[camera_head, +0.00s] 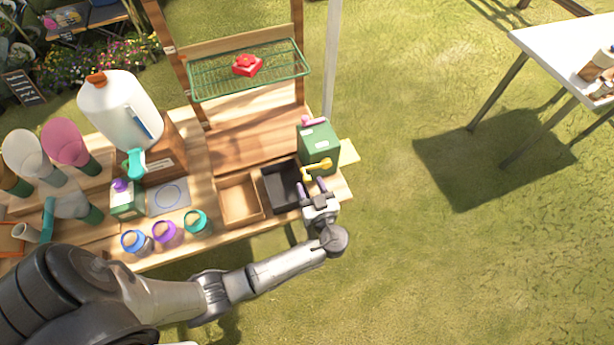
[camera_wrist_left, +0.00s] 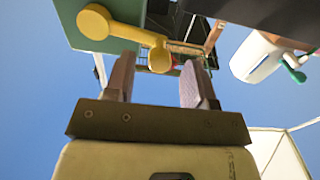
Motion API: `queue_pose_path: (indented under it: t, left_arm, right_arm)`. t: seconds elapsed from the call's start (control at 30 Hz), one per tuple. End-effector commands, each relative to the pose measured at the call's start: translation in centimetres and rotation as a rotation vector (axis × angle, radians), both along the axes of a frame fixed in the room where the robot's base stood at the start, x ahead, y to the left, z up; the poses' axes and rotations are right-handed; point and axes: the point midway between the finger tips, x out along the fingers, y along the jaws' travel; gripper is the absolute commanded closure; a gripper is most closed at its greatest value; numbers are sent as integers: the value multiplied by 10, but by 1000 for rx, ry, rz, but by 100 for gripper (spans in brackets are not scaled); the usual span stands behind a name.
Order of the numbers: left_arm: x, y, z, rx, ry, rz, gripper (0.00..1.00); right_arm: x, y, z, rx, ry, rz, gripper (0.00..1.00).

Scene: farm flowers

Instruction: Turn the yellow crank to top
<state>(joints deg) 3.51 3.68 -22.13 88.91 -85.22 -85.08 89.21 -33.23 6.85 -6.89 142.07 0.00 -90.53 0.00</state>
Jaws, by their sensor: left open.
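The yellow crank (camera_head: 318,169) is on the front face of a green box (camera_head: 319,146) at the right end of the wooden bench. In the left wrist view the crank (camera_wrist_left: 124,30) reaches from its round hub at the left to a knob at the right. My left gripper (camera_head: 313,187) is open just in front of the crank. In the left wrist view the knob lies ahead of and between the two fingertips (camera_wrist_left: 160,75); I cannot tell whether they touch it. My right gripper is not in view.
A black tray (camera_head: 268,184) and a wooden tray (camera_head: 223,201) sit left of the box. A pink part (camera_head: 314,120) tops the box. A wire shelf (camera_head: 215,84) holds a red item (camera_head: 247,65). Blue, purple and teal cups (camera_head: 196,221) line the front edge. Open grass lies right.

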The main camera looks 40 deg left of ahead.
Motion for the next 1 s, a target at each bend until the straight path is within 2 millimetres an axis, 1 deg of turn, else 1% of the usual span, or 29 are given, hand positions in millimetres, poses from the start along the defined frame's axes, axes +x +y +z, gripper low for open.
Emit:
queue_pose_path:
  t: [0.03, 0.1, 0.3, 0.7, 1.0]
  left_arm:
    - [3, 7, 2, 3, 0, 2, 50]
    - [7, 13, 1, 2, 0, 1, 50]
    - [13, 25, 0, 1, 0, 0, 50]
    - [14, 28, 0, 0, 0, 0, 51]
    - [14, 28, 0, 0, 0, 0, 80]
  right_arm:
    - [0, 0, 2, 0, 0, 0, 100]
    - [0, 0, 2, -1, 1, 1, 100]
    - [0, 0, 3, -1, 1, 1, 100]
    - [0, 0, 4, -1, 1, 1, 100]
    - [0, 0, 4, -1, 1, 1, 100]
